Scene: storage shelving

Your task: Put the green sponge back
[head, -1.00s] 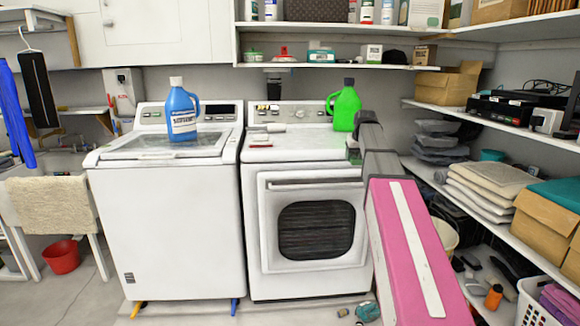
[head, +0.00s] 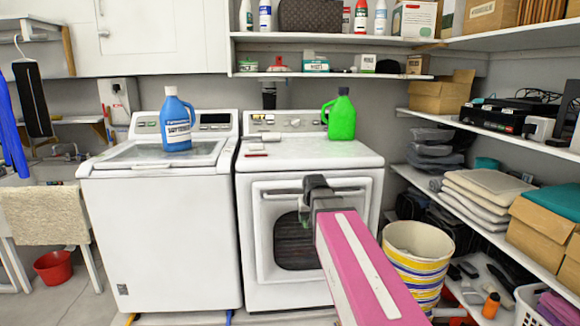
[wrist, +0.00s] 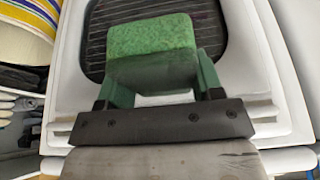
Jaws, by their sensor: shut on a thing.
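The green sponge (wrist: 150,38) is held between the two green fingers of my gripper (wrist: 160,78) in the wrist view. Its rough top face shows, with a smoother, darker side below it. In the head view my gripper (head: 304,216) is in front of the right-hand white machine, at the height of its door. Only a small green patch shows there, and my arm hides most of the gripper. The door's dark window (wrist: 215,22) lies beyond the sponge in the wrist view.
A blue jug (head: 177,125) stands on the left machine and a green jug (head: 342,118) on the right one. A striped bucket (head: 418,245) stands right of my arm. Shelves at right hold folded cloths (head: 486,190) and boxes. The upper shelf (head: 330,74) holds small items.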

